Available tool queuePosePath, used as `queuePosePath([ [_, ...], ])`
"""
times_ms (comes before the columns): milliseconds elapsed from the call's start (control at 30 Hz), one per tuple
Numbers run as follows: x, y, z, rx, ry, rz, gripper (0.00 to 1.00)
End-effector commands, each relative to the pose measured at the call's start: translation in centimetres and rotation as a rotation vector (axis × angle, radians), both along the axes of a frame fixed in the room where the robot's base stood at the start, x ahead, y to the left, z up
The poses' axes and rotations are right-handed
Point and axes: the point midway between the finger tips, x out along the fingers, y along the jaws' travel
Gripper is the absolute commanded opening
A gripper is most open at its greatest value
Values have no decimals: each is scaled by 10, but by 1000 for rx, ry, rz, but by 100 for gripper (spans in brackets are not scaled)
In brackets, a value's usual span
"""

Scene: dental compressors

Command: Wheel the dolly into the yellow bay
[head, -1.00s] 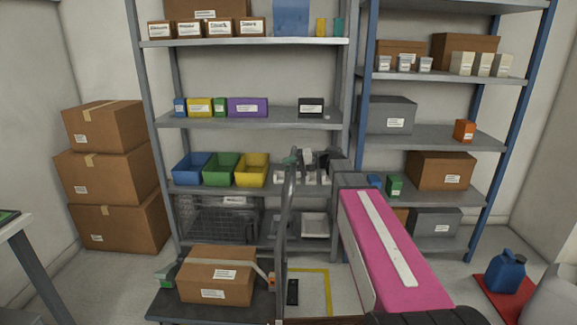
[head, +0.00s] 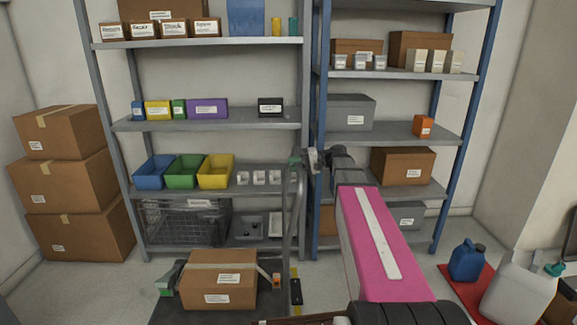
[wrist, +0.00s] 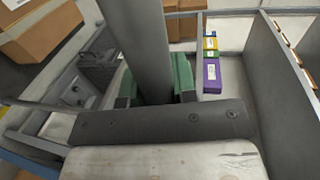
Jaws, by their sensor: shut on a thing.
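The dolly has a dark flat deck (head: 170,308) at the lower middle of the head view and a tall grey handle (head: 287,225) on its right side. A strapped cardboard box (head: 222,281) rides on the deck. My gripper (head: 298,161) is at the top of the handle. In the wrist view its green pads (wrist: 157,88) sit on both sides of the grey handle bar (wrist: 143,45), shut on it. Only small pieces of yellow floor marking (head: 297,309) show just right of the deck; the rest of the yellow bay is hidden.
Loaded shelving (head: 205,125) stands close behind the dolly, with a blue-post rack (head: 390,190) to its right. Stacked cartons (head: 75,185) are at the left. A red mat (head: 462,289) with a blue jug (head: 467,260) and a white canister (head: 518,290) lies at the right.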

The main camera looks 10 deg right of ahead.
Motion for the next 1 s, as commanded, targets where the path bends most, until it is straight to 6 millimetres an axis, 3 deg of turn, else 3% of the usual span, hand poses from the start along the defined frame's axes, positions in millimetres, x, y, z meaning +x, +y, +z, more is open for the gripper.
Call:
queuePosePath([
  [400, 0, -6, -1, -5, 0, 0, 0],
  [433, 0, -6, -1, -5, 0, 0, 33],
  [500, 0, -6, -1, -4, 0, 0, 52],
  [833, 0, -6, 0, -2, 0, 0, 52],
  [1000, -1, -25, 4, -2, 0, -2, 52],
])
